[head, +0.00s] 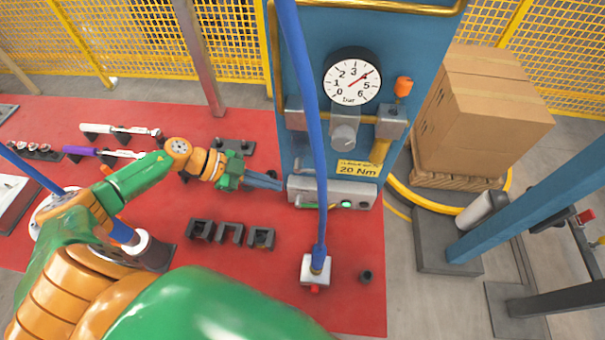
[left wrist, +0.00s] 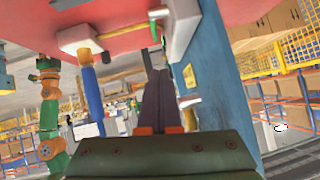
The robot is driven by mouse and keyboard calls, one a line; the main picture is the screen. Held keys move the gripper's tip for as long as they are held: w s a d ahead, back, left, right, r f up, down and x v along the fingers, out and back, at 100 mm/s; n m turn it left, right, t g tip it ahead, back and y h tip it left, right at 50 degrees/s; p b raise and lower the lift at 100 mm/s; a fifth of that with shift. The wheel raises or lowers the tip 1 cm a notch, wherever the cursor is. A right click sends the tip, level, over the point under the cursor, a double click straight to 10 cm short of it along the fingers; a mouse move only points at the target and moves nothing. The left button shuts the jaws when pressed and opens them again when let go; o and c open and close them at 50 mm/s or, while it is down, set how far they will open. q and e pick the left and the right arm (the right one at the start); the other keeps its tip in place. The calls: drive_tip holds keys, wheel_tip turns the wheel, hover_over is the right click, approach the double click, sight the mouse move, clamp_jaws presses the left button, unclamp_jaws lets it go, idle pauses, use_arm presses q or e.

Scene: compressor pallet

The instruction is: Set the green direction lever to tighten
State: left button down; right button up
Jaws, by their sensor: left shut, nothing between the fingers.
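The green direction lever (head: 312,205) is a small thin piece at the lower left front of the grey control box (head: 360,194), below the 20 Nm label. It also shows in the left wrist view (left wrist: 154,31), beyond the fingertips. My left gripper (head: 281,185) is shut and empty, with its fingers pointing right at the left end of the box, close to the lever. In the left wrist view its dark fingers (left wrist: 158,72) lie together, their tips just short of the lever. I cannot tell whether they touch the box. My right gripper is not in view.
Black brackets (head: 231,232) stand on the red table (head: 350,310). A pressure gauge (head: 352,82) sits above.

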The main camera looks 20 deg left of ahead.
use_arm(q)
drive_tip(key=b, duration=0.5)
hover_over(317, 207)
drive_tip(key=s+a, duration=0.3)
wheel_tip(317, 207, down, 5)
drive_tip(key=f+b, duration=0.1)
drive_tip(key=w+f+b, duration=0.2)
drive_tip(key=b, duration=0.1)
drive_tip(key=shift+d+f, duration=0.15)
drive_tip(key=shift+f, duration=0.3)
drive_tip(key=shift+b, duration=0.3)
drive_tip(key=shift+d, duration=0.1)
drive_tip(key=shift+w+d+f+p, duration=0.15)
drive_tip(key=shift+f+p, duration=0.05)
drive_tip(key=shift+p, duration=0.65)
drive_tip(key=shift+d+f, duration=0.1)
drive_tip(key=shift+f, duration=0.2)
